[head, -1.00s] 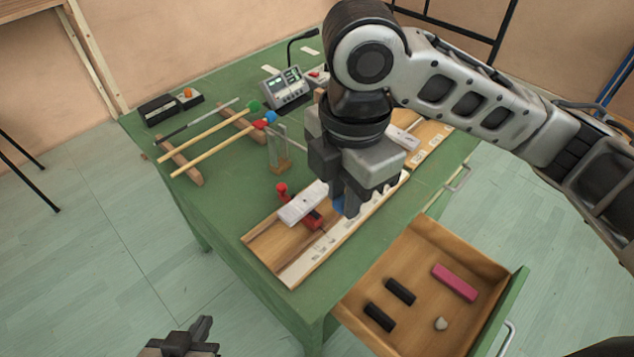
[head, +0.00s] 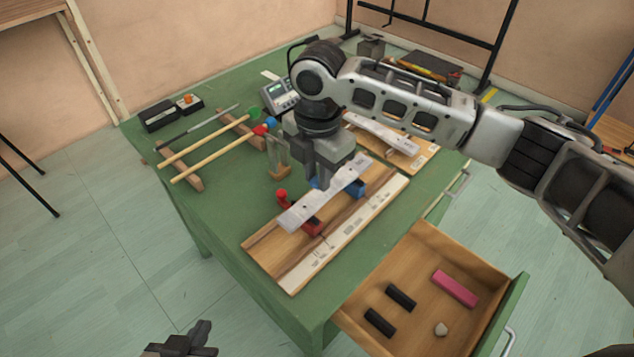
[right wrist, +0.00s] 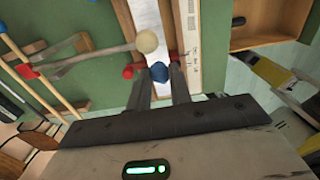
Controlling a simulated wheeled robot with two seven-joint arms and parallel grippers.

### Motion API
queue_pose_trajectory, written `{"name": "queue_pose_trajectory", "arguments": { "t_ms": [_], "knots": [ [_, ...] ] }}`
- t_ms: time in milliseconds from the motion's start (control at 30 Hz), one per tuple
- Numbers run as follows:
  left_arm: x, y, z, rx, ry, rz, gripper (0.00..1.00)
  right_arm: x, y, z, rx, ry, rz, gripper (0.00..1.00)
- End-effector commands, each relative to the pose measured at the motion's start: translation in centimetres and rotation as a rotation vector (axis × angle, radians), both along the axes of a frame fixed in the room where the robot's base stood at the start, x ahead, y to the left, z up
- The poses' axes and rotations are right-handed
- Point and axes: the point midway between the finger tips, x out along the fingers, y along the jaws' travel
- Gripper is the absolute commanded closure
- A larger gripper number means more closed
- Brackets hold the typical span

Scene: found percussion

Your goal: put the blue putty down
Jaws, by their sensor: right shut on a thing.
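The blue putty (right wrist: 158,72) is a small dark blue lump between the fingertips of my right gripper (right wrist: 160,80) in the right wrist view. My right gripper (head: 325,178) is shut on it, low over the pale metal bar (head: 302,209). I cannot tell whether the putty touches the bar. The bar lies over red and blue supports on a wooden board (head: 272,250). My left gripper (head: 190,345) is at the bottom edge, away from the table; its jaws are unclear.
The open drawer (head: 420,243) holds two black blocks, a pink block (head: 455,288) and a pale lump (head: 440,329). Mallets (head: 215,148) lie on wooden rests at the left. A clear stand (head: 279,160) is close to my right gripper. A second bar (head: 385,130) stands behind.

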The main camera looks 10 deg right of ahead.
Motion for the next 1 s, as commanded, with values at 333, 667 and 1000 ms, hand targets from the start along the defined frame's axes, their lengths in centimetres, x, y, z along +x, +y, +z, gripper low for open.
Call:
{"name": "queue_pose_trajectory", "arguments": {
  "t_ms": [333, 667, 1000],
  "knots": [
    [0.0, 0.0, 0.4, 0.000, -0.001, 0.000, 1.00, 0.6, -0.1, -3.6, -0.002, 0.002, 0.000, 1.00],
    [-0.3, 0.0, 0.1, 0.001, 0.005, 0.001, 1.00, 0.6, 0.0, -4.0, 0.000, 0.000, 0.001, 1.00],
    [-0.3, 0.0, 0.0, 0.001, 0.006, 0.002, 1.00, 0.6, 0.0, -4.1, -0.001, -0.001, 0.000, 0.57]
  ]
}}
